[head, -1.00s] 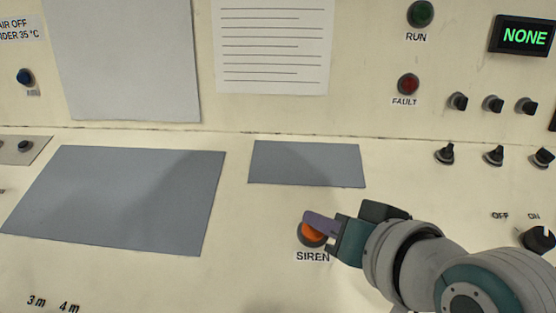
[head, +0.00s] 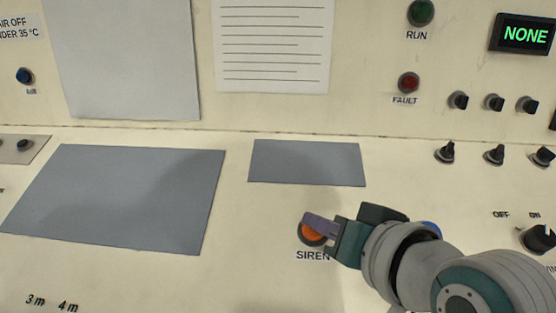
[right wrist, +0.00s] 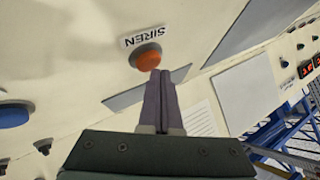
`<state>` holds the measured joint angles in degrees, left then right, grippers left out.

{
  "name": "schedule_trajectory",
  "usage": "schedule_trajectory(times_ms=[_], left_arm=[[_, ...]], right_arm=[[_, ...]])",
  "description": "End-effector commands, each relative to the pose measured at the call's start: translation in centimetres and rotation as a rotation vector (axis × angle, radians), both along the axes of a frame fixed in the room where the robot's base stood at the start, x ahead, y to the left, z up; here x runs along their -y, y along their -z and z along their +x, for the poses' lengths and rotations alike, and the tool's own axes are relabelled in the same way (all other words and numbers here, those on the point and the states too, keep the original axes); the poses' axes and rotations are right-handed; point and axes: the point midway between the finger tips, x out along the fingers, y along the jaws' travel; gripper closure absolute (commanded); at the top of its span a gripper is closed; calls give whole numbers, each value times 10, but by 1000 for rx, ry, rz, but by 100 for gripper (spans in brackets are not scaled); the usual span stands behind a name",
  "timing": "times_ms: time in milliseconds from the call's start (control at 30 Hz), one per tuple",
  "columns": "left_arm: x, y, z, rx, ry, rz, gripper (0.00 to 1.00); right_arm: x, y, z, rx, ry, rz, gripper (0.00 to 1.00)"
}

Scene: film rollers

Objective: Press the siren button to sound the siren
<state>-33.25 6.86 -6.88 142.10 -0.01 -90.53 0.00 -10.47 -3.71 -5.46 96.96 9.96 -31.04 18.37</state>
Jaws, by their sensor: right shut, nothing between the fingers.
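The orange siren button (head: 312,235) sits on the cream sloping panel, with the SIREN label (head: 312,255) below it. In the right wrist view the button (right wrist: 146,57) is a round orange cap in a grey ring, beside its label (right wrist: 145,37). My right gripper (head: 308,219) is shut and empty. Its purple fingertips overlap the upper part of the button in the head view. In the right wrist view the fingertips (right wrist: 159,74) reach the button's near edge. I cannot tell whether they touch it. My left gripper is not in view.
A small grey plate (head: 306,163) lies above the button, and a larger one (head: 115,198) lies to the left. Black knobs (head: 494,154) stand on the right, with an OFF/ON knob (head: 538,238) near my arm. A blue button (right wrist: 14,115) shows in the right wrist view.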

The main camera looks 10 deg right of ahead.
Motion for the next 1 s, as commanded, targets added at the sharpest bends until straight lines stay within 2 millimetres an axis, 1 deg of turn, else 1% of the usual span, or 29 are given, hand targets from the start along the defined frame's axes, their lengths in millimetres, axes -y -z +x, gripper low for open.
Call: schedule_trajectory(times_ms=[367, 1000], left_arm=[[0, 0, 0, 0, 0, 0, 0], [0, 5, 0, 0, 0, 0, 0]], right_arm=[[0, 1, 0, 0, 0, 0, 100], [0, 8, 2, 0, 0, 0, 100]])
